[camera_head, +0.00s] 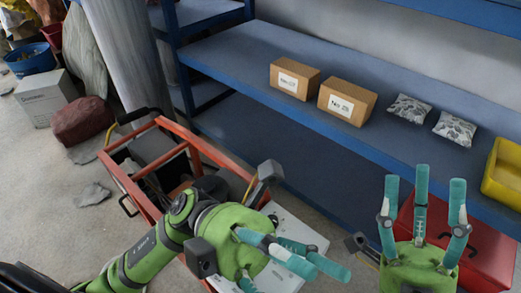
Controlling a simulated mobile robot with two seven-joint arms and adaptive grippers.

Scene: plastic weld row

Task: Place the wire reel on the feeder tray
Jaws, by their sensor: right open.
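I cannot make out a wire reel in the camera_head view. No tray there can be identified for certain as the feeder tray; a yellow bin (505,172) stands at the right end of the blue shelf. My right gripper (424,182) is open and empty, its teal fingers pointing up, in front of the shelf at the lower right. My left gripper (318,268) is at the lower middle, its teal fingers extended and apart, pointing right. It holds nothing that I can see. It hides part of a white flat surface (305,238) below it.
Two labelled cardboard boxes, one left (294,79) and one right (347,102), and two clear bags (408,108) (455,128) rest on the blue shelf (240,62). A red case (490,255) lies behind my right gripper. An orange-framed cart (128,188) stands left; rocks lie beyond it.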

